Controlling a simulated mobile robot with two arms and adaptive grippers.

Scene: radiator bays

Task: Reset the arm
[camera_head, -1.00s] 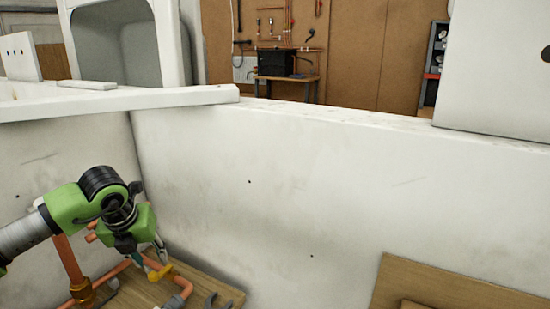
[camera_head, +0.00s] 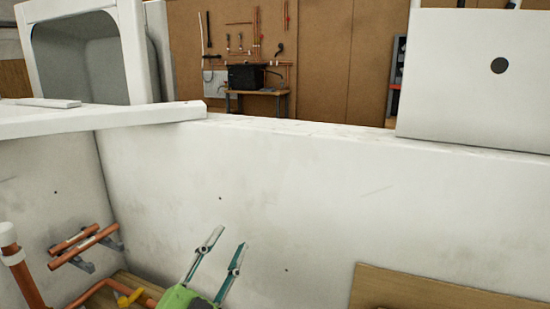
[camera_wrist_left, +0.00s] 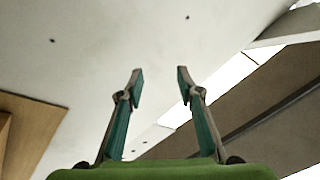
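My left gripper (camera_head: 222,254) is at the bottom middle of the head view, its green body cut by the lower edge. Its two teal and grey fingers point up and are spread apart with nothing between them. In the left wrist view the same gripper (camera_wrist_left: 155,85) shows both fingers apart and empty, with the white wall behind. The gripper is in front of the white bay wall (camera_head: 300,190); I cannot tell the exact gap. My right gripper is not in view.
Copper pipes (camera_head: 85,245) are mounted on the left wall. A yellow valve handle (camera_head: 130,298) sits on a pipe at the bottom left. A wooden board (camera_head: 430,290) stands at the lower right. A workbench (camera_head: 256,93) is far behind the wall.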

